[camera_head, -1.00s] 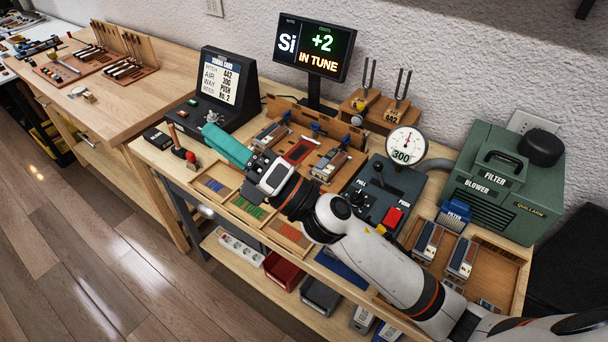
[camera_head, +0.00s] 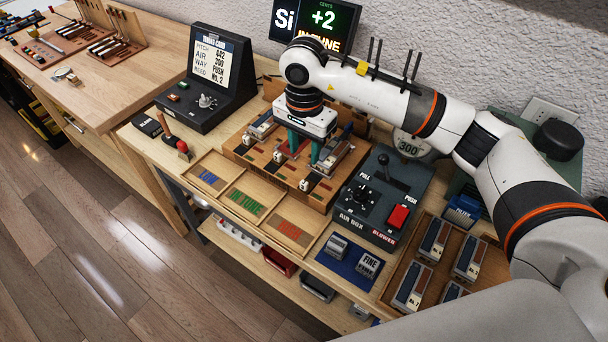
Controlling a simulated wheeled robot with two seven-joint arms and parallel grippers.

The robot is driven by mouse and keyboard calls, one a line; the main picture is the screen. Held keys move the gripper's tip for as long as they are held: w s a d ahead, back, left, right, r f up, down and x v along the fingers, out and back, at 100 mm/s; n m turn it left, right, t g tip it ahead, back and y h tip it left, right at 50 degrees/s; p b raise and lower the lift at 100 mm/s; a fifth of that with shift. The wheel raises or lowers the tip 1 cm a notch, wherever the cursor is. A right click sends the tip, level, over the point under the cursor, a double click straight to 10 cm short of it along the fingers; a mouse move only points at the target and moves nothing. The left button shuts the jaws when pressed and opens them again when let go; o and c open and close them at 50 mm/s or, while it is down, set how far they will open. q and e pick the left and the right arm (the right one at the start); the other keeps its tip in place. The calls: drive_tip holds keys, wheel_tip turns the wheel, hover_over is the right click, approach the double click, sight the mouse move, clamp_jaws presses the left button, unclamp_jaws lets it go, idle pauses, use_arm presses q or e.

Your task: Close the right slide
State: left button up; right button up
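The wooden reed board (camera_head: 250,156) stands in the middle of the bench, with metal-and-wood blocks on it. The right-hand block (camera_head: 340,157) lies just right of my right gripper. A left block (camera_head: 262,126) lies to its left. My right gripper (camera_head: 304,152) points down over the board's middle to right part, its two teal fingers apart. I see no object held between them. Whether a fingertip touches the right block or the board, I cannot tell. My wrist hides the back of the board, and which part is the right slide is unclear. My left gripper is not in view.
The air box (camera_head: 370,205), with levers and a red button, stands close to the board's right. A wooden tray of blocks (camera_head: 397,270) lies farther right. The tuning console (camera_head: 215,85) stands to the left.

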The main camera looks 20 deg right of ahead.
sight(304, 182)
wheel_tip(304, 182, down, 11)
drive_tip(key=shift+r+p, duration=0.15)
drive_tip(key=shift+p, duration=0.9)
clamp_jaws()
